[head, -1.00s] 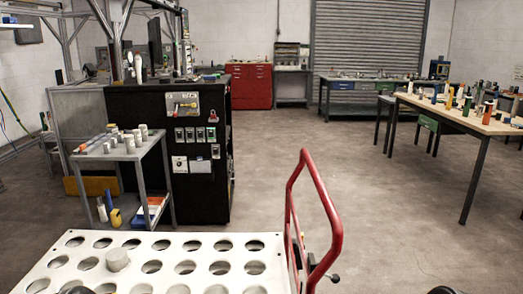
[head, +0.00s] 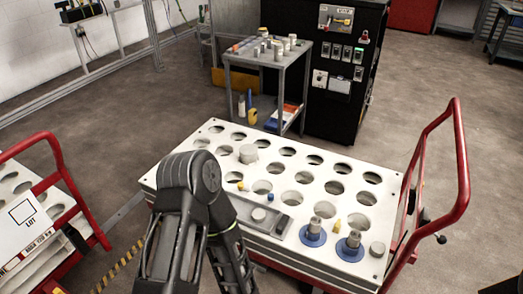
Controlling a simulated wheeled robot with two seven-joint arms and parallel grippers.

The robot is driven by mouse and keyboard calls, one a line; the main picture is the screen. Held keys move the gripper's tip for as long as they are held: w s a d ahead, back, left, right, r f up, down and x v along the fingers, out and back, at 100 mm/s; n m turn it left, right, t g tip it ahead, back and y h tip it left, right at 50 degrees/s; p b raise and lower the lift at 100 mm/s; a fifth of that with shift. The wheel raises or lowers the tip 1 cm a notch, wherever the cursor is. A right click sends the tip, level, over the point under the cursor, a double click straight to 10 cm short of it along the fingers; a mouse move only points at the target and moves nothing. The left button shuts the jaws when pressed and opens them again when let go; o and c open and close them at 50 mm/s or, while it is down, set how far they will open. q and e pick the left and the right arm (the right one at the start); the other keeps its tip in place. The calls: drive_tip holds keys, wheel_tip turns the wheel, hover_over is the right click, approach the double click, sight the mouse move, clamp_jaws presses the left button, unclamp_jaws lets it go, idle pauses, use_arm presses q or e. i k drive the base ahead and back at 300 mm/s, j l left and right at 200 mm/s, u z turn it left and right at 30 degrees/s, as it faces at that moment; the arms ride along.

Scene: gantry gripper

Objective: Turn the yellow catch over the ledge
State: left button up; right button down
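A small yellow piece (head: 337,225) stands on the white perforated top of a cart (head: 210,129), between two blue-based metal cylinders. A second small yellow piece (head: 241,186) shows farther left, near a grey rectangular block (head: 268,213). I cannot tell which of them is the catch, and no ledge can be made out clearly. A black arm of mine rises in front of the cart's left part and hides some of its top. No fingertips of my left gripper can be made out. My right gripper is not in view.
The blue-based cylinders (head: 314,229) and a grey knob (head: 377,249) stand at the cart's front right. A red handle (head: 460,170) rises at its right end. Another red-handled cart (head: 55,205) is at left. A grey side table (head: 278,60) stands behind.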

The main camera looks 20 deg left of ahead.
sight(240, 185)
drive_tip(key=u, duration=0.95)
drive_tip(key=i+j+z, duration=0.1)
drive_tip(key=z, duration=0.3)
drive_tip(key=i+j+z, duration=0.15)
drive_tip(key=z, duration=0.2)
drive_tip(key=i+j+z, duration=0.2)
drive_tip(key=z, duration=0.2)
drive_tip(key=i+j+z, duration=0.15)
drive_tip(key=z, duration=0.25)
drive_tip(key=i+j, duration=0.15)
drive_tip(key=j, duration=0.25)
drive_tip(key=i+j, duration=0.1)
drive_tip(key=j, duration=0.3)
drive_tip(key=i+j+z, duration=0.1)
drive_tip(key=j, duration=0.3)
